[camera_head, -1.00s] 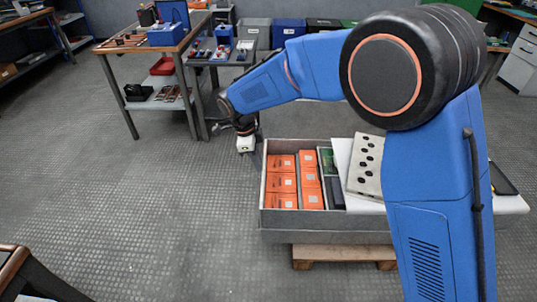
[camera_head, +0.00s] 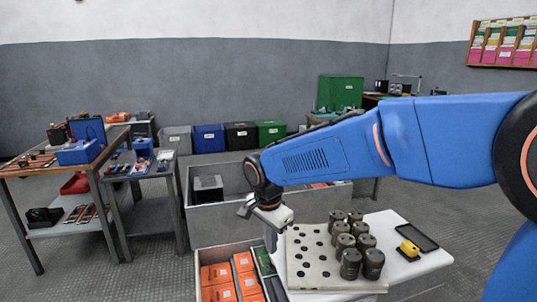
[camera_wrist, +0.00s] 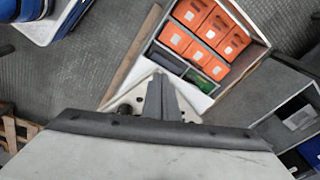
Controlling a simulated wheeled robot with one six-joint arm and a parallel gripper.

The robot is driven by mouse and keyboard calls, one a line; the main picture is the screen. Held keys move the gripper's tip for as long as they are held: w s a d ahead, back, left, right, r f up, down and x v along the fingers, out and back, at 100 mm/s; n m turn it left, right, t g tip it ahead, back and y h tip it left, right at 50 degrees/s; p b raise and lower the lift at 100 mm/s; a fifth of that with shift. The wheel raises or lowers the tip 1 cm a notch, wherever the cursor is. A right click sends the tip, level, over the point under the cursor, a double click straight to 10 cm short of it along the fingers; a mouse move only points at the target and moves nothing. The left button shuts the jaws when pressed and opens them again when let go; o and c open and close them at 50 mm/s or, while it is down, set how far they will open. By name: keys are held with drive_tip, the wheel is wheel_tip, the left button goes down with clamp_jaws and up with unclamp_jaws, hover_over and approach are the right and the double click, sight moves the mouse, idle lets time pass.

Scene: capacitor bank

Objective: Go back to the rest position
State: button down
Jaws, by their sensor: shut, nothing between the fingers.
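My gripper (camera_head: 270,240) hangs down in the head view at the end of my blue arm, beside the left edge of the white holed plate (camera_head: 314,262). In the wrist view my gripper (camera_wrist: 163,97) shows its grey fingers together, with nothing between them. The plate lies partly behind the fingers there, so contact cannot be told. Several dark cylinders (camera_head: 350,262) stand on the right part of the plate; its left holes are empty.
A crate of orange boxes (camera_head: 217,275) stands left of the white table (camera_head: 420,265). A yellow device (camera_head: 409,248) and a black tablet (camera_head: 417,237) lie on that table. A larger grey crate (camera_head: 215,222) is behind. A workbench (camera_head: 110,150) stands left.

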drive_tip(key=s+d+r+n+t, duration=0.1)
drive_tip(key=s+d+r+n, duration=0.1)
drive_tip(key=s+d, duration=0.5)
drive_tip(key=s+d+r+n, duration=0.2)
drive_tip(key=d+r, duration=0.1)
drive_tip(key=d, duration=0.8)
drive_tip(key=s+d+f+n+t, duration=0.1)
drive_tip(key=s+d+n, duration=0.1)
drive_tip(key=s+d, duration=0.3)
drive_tip(key=s+d+f+n+t, duration=0.1)
drive_tip(key=s+d+f+n, duration=0.1)
drive_tip(key=s+d, duration=0.3)
drive_tip(key=s+n, duration=0.1)
drive_tip(key=s, duration=0.3)
drive_tip(key=shift+s+d+n+y, duration=0.15)
drive_tip(key=shift+s+n+y, duration=0.15)
drive_tip(key=shift+s, duration=0.1)
